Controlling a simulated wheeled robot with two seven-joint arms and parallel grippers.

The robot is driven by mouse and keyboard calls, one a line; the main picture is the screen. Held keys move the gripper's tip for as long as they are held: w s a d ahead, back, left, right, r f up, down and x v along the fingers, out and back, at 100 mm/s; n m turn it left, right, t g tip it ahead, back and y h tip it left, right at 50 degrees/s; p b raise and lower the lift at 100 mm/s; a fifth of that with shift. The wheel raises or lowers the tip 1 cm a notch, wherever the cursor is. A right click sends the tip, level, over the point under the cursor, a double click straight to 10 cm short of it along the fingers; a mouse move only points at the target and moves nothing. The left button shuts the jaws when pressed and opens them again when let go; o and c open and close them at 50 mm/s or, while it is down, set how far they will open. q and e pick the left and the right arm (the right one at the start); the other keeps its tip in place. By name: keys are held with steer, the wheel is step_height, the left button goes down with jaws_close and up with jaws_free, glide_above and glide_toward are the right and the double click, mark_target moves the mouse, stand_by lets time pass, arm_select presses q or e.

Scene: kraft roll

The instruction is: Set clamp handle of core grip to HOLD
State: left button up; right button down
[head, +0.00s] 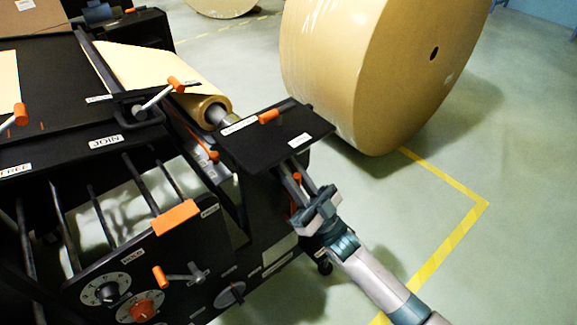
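An orange-tipped handle (268,117) lies on a black plate (285,140) beside the paper roll's core end. White labels sit on this plate, but I cannot read them, so I cannot confirm which handle is the core grip's clamp or how it is set. My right gripper (291,175) reaches up from the lower right to the plate's near edge. Its two fingers show a gap between them, and their tips are partly hidden at the plate. Some orange (297,179) shows by the fingers; whether they touch it is unclear. My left gripper is not in view.
A small kraft roll (205,105) sits left of the plate. A huge kraft roll (350,70) stands behind it. A control panel (140,270) with dials and orange knobs is at the lower left. The floor on the right (520,220) is open, with yellow lines.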

steer(key=shift+f, duration=0.1)
steer(key=c, duration=1.7)
jaws_free()
